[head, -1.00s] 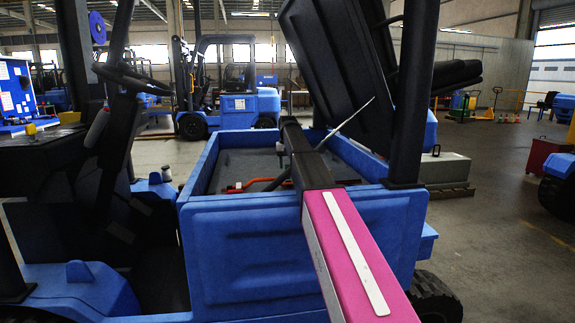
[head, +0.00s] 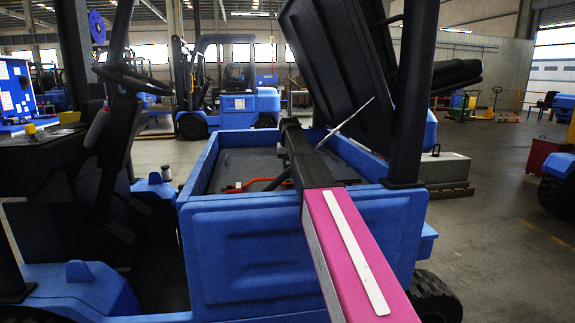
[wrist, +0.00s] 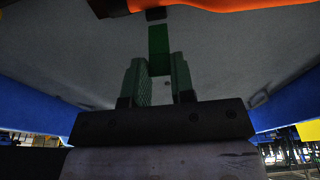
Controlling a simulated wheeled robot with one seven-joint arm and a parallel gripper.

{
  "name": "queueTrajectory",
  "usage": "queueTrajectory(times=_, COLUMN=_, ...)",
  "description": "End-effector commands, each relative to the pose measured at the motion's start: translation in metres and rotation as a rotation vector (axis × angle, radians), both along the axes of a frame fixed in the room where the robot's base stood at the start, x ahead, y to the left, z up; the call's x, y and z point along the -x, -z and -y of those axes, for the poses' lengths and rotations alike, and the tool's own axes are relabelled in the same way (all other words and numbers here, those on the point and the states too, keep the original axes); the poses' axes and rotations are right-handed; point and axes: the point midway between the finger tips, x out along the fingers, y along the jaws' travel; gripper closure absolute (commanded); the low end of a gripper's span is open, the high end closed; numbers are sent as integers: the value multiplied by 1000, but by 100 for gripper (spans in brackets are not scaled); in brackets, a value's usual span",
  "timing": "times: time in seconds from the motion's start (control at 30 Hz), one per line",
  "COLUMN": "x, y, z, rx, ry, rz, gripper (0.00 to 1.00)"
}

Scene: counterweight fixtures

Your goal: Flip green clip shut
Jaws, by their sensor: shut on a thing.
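The green clip (wrist: 159,42) shows in the wrist view as a dark green upright strip. Its lower end lies between the two green-padded fingers of my gripper (wrist: 158,66), which are shut on it. An orange-red part (wrist: 230,4) and a dark piece cross the top of the view, just beyond the clip's upper end. The clip and my fingertips cannot be made out there.
The raised black seat cover (head: 335,65) leans over the compartment, with a thin prop rod (head: 345,123) beside my arm. A black post (head: 413,90) stands close on the right. An orange-red cable (head: 250,183) runs inside the compartment.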

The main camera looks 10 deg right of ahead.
Motion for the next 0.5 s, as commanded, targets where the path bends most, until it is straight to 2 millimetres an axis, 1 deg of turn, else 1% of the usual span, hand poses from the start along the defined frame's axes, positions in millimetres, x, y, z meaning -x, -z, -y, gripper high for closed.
queueTrajectory(times=0.03, x=9, y=0, z=0, rx=0, ry=0, rz=43, gripper=100)
queueTrajectory(times=0.1, x=14, y=1, z=0, rx=0, ry=0, rz=103, gripper=100)
queueTrajectory(times=0.5, x=35, y=7, z=0, rx=0, ry=0, rz=418, gripper=100)
